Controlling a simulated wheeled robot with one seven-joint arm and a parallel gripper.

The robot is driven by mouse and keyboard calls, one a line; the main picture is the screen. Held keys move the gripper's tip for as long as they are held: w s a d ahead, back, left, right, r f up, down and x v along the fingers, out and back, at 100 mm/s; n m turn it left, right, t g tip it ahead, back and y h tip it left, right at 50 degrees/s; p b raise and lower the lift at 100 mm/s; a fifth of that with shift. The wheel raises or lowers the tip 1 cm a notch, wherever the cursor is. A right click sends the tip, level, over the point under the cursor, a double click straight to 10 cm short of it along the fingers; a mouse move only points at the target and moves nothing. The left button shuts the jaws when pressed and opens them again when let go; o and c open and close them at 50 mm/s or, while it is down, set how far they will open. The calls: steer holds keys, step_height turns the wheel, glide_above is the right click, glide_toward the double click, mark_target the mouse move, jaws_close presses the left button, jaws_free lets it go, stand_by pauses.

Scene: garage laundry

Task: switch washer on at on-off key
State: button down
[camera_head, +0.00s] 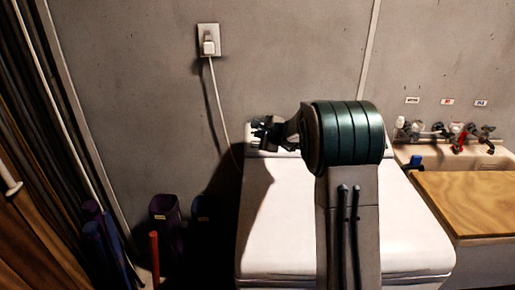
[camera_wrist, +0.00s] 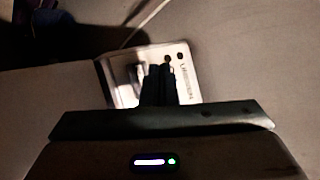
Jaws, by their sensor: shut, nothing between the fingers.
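The white washer (camera_head: 285,235) stands in the middle of the head view, partly hidden by my arm. Its control panel (camera_head: 290,147) is at the back edge, mostly behind my gripper and arm. My gripper (camera_head: 260,130) is at the left end of that panel. In the wrist view the light panel (camera_wrist: 185,86) shows small dark round keys (camera_wrist: 180,56) and lettering too small to read. My shut, empty fingers (camera_wrist: 158,72) are over the panel and hide part of it. I cannot tell whether they touch it, or which key is the on-off key.
A white plug in a wall outlet (camera_head: 208,42) has a cord hanging behind the washer. A sink with taps (camera_head: 455,135) and a wooden board (camera_head: 470,200) are at the right. Purple bins (camera_head: 165,218) and poles stand at the left.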

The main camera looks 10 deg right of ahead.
mark_target(257, 142)
steer(key=shift+w+f+b, duration=0.2)
steer(key=shift+f+b, duration=0.1)
steer(key=shift+f, duration=0.2)
steer(key=shift+w+f+b, duration=0.2)
steer(key=shift+f+b, duration=0.05)
steer(key=shift+f, duration=0.25)
stand_by(1.3)
steer(key=shift+w+d+f+b, duration=0.1)
steer(key=shift+w+f+b, duration=0.05)
steer(key=shift+f+b, duration=0.4)
steer(key=shift+w+d+f+b, duration=0.1)
steer(key=shift+w+f+b, duration=0.05)
steer(key=shift+f+b, duration=0.45)
stand_by(1.1)
steer(key=shift+r, duration=0.15)
steer(key=shift+s+r, duration=0.25)
steer(key=shift+r, duration=0.55)
steer(key=shift+r, duration=0.1)
